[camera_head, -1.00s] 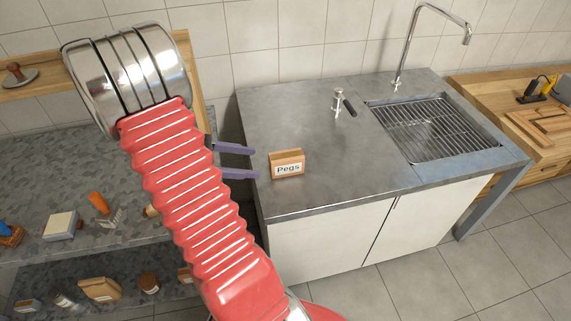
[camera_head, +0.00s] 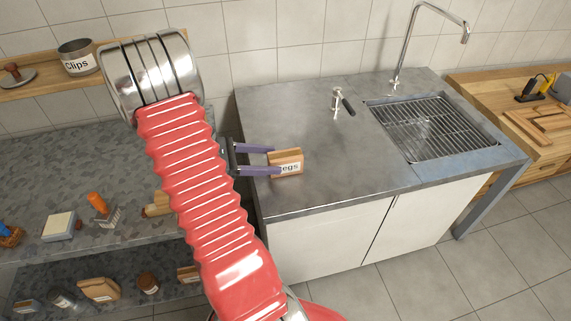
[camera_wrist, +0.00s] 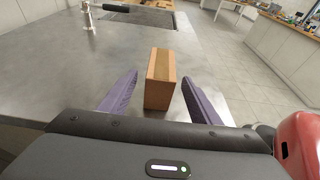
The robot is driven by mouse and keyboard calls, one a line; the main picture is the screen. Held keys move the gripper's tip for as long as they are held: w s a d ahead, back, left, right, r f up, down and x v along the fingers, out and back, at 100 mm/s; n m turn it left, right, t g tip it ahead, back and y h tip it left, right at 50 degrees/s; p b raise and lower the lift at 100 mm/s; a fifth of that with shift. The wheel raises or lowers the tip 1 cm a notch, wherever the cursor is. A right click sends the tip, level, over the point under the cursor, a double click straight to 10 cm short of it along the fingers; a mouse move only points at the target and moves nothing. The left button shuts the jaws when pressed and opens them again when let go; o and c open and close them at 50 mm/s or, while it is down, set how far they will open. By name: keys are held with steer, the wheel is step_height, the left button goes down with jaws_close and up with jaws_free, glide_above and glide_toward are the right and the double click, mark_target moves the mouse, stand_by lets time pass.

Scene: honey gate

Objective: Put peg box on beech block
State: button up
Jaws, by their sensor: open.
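The peg box (camera_head: 289,161) is a small brown carton with a white label reading "Pegs". It stands upright on the grey metal counter near its left front edge. My gripper (camera_head: 274,160) is open, with its purple fingers reaching to the box from the left. In the wrist view the box (camera_wrist: 160,78) stands between the two spread fingers of my gripper (camera_wrist: 160,95), with a gap on each side. I cannot make out a beech block for certain.
The grey counter (camera_head: 310,125) is mostly clear. A small tap (camera_head: 337,100) stands behind the box, and a sink with a wire rack (camera_head: 425,128) is at right. A stone shelf at left holds a white box (camera_head: 59,225) and an orange-handled tool (camera_head: 98,205).

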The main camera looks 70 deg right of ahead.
mark_target(298, 162)
steer(key=shift+x, duration=2.3)
steer(key=shift+f+x, duration=0.2)
steer(key=shift+x, duration=2.4)
steer(key=shift+a, duration=0.15)
steer(key=shift+c, duration=0.5)
steer(key=c, duration=1.2)
steer(key=shift+r, duration=0.15)
steer(key=shift+r, duration=4.9)
